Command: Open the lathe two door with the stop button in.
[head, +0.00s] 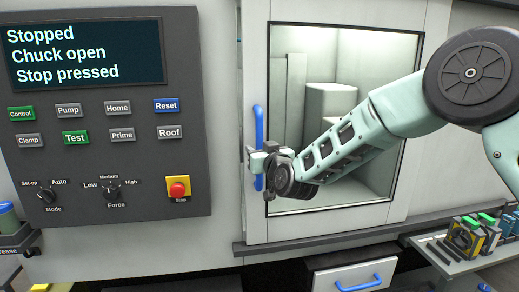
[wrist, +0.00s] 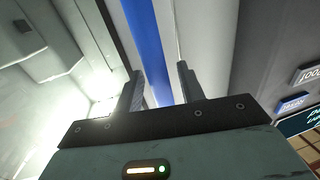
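The lathe door (head: 256,60) has a large window and a blue vertical handle (head: 259,125) on its left side. The door looks closed. My gripper (head: 258,163) is at the lower part of the handle. In the wrist view the blue handle (wrist: 143,38) runs between the two fingers of my gripper (wrist: 159,80), with gaps showing beside it, so the fingers look open around it. The red stop button (head: 178,188) sits on a yellow plate on the control panel (head: 90,235). The display (head: 82,52) reads "Stopped", "Chuck open", "Stop pressed".
Panel buttons and two knobs lie left of the door. Below the door is a drawer (head: 335,282) with a blue handle. At the lower right a bench (head: 430,250) holds several small parts. My arm crosses in front of the window from the right.

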